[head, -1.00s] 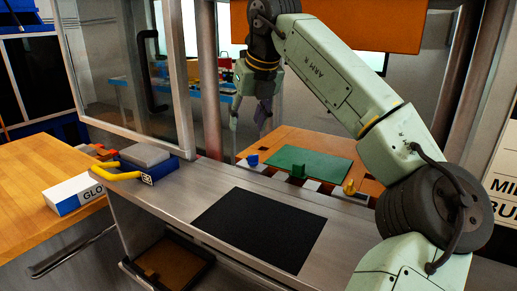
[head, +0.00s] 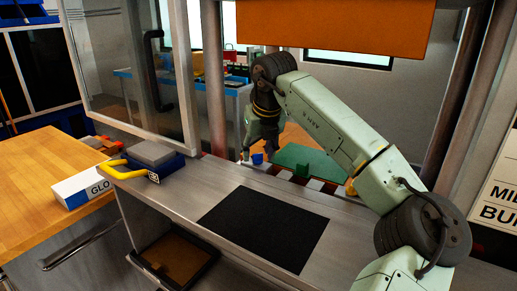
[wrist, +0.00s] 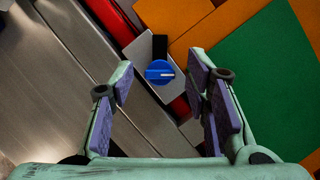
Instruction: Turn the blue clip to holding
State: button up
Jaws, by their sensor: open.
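The blue clip (wrist: 158,73) is a round blue knob with a white pointer mark that points right in the wrist view. It sits on a light grey plate (wrist: 146,50) with a black strip beside it. In the head view the blue clip (head: 257,158) is small, at the near left corner of the green sheet (head: 304,160). My gripper (wrist: 161,68) is open and empty. Its two purple-padded fingers stand left and right of the clip in the wrist view, apart from it. I cannot tell the height of the fingertips above it.
A yellow clip (head: 350,187) stands right of the green sheet, beside my arm. The steel counter with a black mat (head: 264,229) lies in front. A glass sash (head: 130,75) stands at left, and an orange panel (head: 335,25) hangs above.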

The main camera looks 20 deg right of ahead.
jog(key=shift+c, duration=0.5)
grip_shut()
jog(key=shift+f+m+b, duration=0.1)
jog(key=shift+m+b, duration=0.2)
jog(key=shift+b, duration=0.2)
jog(key=shift+m+h+b, duration=0.4)
jog(key=shift+m+b, duration=0.1)
jog(key=shift+b, duration=0.1)
jog(key=m+h+b, duration=0.1)
jog(key=m+b, duration=0.1)
jog(key=shift+w+a+m, duration=0.1)
jog(key=shift+a+m, duration=0.05)
jog(key=shift+m, duration=0.15)
jog(key=m+b, duration=0.1)
jog(key=m, duration=0.1)
jog(key=shift+m+g+h+b, duration=0.3)
jog(key=shift+h+b, duration=0.05)
jog(key=shift+h, duration=0.05)
jog(key=shift+m+g+h+b, duration=0.5)
jog(key=shift+m, duration=1.1)
